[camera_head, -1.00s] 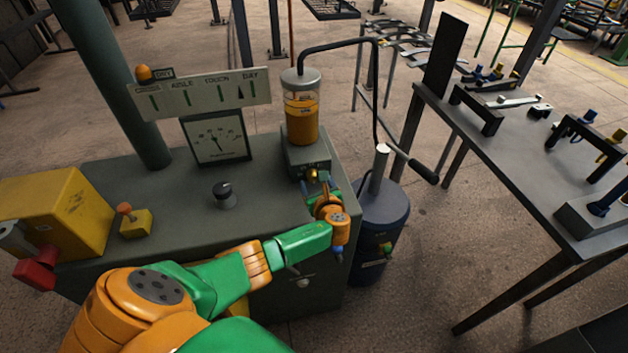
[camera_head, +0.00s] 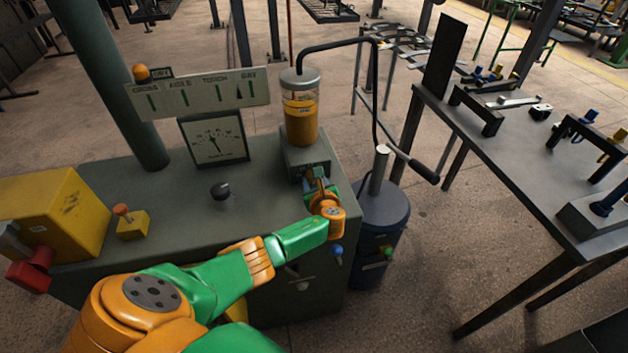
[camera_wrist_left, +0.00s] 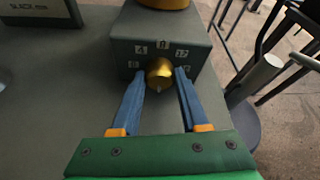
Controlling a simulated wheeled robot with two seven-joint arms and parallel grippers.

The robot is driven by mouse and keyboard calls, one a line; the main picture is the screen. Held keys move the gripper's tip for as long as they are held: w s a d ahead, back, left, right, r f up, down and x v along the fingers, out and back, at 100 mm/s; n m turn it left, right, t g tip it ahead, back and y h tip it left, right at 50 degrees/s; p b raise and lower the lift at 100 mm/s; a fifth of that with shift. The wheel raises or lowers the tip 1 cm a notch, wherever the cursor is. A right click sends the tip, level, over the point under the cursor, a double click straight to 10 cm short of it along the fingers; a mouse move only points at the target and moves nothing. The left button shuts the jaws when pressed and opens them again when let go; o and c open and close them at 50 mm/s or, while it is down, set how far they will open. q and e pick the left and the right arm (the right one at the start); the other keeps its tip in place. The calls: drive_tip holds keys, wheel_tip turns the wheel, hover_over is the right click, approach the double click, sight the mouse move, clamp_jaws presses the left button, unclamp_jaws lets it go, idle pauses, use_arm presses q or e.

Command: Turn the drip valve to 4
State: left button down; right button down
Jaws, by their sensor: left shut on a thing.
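The drip valve's round brass knob (camera_wrist_left: 159,72) is on the front of a grey block (camera_wrist_left: 135,28) in the left wrist view. Number plates sit around the knob; I read 4 at upper left, 8 at top and 12 at upper right. The lower plates are partly hidden by the fingers. My left gripper (camera_head: 316,176) is at the block's front, below the oiler's glass cup of amber oil (camera_head: 301,118). Its two blue fingers are shut on the knob, one on each side. I cannot tell which number the knob points to. My right gripper is not in view.
A yellow box (camera_head: 50,215) with a red part is at left. A blue-grey drum (camera_head: 378,225) with a pump handle stands close right of my gripper; a tool table (camera_head: 545,180) is further right.

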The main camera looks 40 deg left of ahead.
use_arm(q)
drive_tip(key=shift+s+n+t+h, duration=0.1)
drive_tip(key=shift+n+t+h, duration=0.25)
drive_tip(key=shift+n, duration=0.25)
drive_tip(key=shift+a+f+n+t, duration=0.15)
drive_tip(key=shift+n+t, duration=0.1)
drive_tip(key=shift+n, duration=0.25)
drive_tip(key=shift+s+n+t+h+b, duration=0.1)
drive_tip(key=shift+n+t+h+b, duration=0.35)
drive_tip(key=shift+n+t+b, duration=0.5)
drive_tip(key=shift+n, duration=0.25)
